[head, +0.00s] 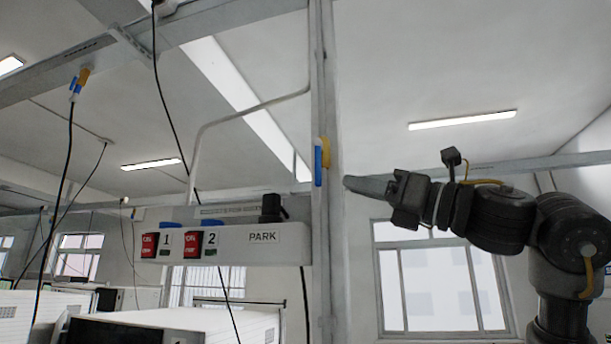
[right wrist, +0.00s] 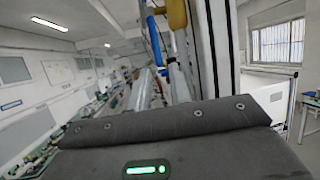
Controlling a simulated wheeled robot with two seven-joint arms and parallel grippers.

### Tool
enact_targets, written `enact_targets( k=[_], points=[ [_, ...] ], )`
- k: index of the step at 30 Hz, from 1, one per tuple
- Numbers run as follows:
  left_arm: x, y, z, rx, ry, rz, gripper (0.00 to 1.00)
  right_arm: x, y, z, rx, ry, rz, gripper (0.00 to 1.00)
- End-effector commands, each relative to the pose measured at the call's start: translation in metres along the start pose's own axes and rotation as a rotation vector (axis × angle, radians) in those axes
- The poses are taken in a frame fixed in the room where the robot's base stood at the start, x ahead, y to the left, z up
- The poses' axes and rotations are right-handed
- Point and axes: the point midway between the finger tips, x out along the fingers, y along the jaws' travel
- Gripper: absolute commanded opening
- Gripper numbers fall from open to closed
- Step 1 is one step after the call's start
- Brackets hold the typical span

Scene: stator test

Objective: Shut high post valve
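The high post valve (head: 321,162) is on the upright post at mid-picture in the head view, with a yellow body and a blue lever hanging straight down along the post. In the right wrist view its blue lever (right wrist: 154,40) and yellow part (right wrist: 176,14) show at the top, beyond the fingers. My right gripper (head: 350,183) points left, just right of the post and slightly below the yellow part. In the right wrist view its two pale fingers (right wrist: 161,85) stand apart with a narrow gap, holding nothing. Contact with the valve is not visible. My left gripper is out of view.
The pale post (head: 329,90) runs up to an overhead beam. A box marked PARK (head: 262,237) with red switches (head: 192,245) and a black knob (head: 271,208) sits left of the post. Another blue-and-yellow fitting (head: 80,82) hangs at upper left with a cable.

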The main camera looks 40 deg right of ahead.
Motion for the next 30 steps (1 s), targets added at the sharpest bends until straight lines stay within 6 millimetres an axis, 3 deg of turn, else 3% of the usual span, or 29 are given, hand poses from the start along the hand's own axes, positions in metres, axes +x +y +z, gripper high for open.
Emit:
enact_targets(
  k=[9,15,21,30],
  points=[
    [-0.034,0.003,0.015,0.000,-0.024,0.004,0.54,0.057,0.001,0.003,0.003,0.005,0.003,0.21],
    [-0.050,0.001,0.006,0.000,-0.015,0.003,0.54,0.088,0.001,0.003,0.001,0.004,0.001,0.21],
    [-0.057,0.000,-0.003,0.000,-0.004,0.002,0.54,0.102,0.000,0.001,0.001,0.001,-0.001,0.21],
    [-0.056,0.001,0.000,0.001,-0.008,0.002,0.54,0.104,0.000,0.000,0.001,0.000,0.000,0.21]
  ],
)
